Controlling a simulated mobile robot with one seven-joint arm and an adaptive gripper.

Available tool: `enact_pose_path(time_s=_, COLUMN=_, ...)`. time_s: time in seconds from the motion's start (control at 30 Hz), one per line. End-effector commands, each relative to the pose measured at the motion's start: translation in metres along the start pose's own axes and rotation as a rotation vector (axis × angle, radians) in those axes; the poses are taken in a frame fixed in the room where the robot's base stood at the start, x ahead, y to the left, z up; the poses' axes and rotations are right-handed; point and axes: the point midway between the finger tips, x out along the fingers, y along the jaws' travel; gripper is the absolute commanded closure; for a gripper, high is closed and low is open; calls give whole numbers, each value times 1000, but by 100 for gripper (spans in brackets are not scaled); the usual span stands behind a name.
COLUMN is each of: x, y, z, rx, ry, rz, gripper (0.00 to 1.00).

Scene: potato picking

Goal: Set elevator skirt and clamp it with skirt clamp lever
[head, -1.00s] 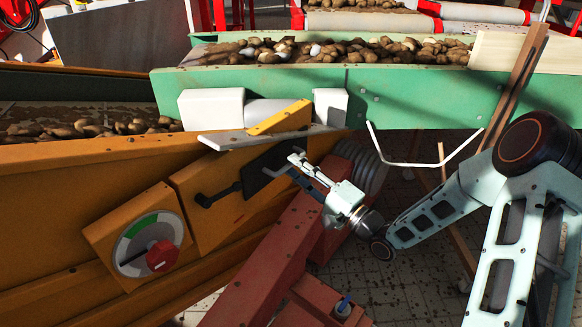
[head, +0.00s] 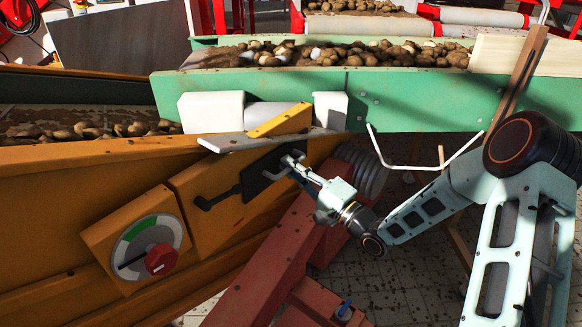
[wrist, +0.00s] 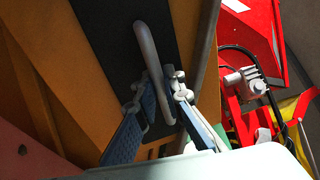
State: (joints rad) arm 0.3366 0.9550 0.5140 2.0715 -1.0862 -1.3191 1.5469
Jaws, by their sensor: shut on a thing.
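My gripper (head: 291,166) is shut on the grey metal handle (wrist: 146,52) of a black plate (head: 262,184). In the wrist view the plate (wrist: 115,22) lies behind the handle, and the gripper's fingers (wrist: 160,100) are on either side of the bar. The plate lies against the orange side panel of the elevator. A black lever (head: 217,197) sits on the panel just left of the plate and points down-left. A grey strip (head: 228,142) with a yellow block (head: 280,121) on it lies above the plate. The fingers hide part of the handle.
A round dial with a red knob (head: 161,259) is on the orange panel at lower left. A dark red beam (head: 262,262) runs below my gripper. The green conveyor wall (head: 400,103) and a bent white rod (head: 408,165) are above and to the right.

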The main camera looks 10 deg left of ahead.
Motion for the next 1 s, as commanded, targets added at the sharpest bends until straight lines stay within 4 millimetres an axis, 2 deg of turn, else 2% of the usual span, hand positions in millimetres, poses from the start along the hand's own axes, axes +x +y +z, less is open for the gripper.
enact_pose_path(time_s=0.23, x=-1, y=5, z=0, rx=1, ry=0, rz=0, gripper=100)
enact_pose_path(time_s=0.53, x=-10, y=49, z=-1, rx=2, ry=1, rz=0, gripper=100)
enact_pose_path(time_s=0.87, x=-10, y=49, z=-1, rx=0, ry=1, rz=0, gripper=100)
enact_pose_path(time_s=0.9, x=-10, y=49, z=-1, rx=0, ry=1, rz=0, gripper=87)
enact_pose_path(time_s=1.0, x=-10, y=49, z=-1, rx=0, ry=1, rz=-1, gripper=76)
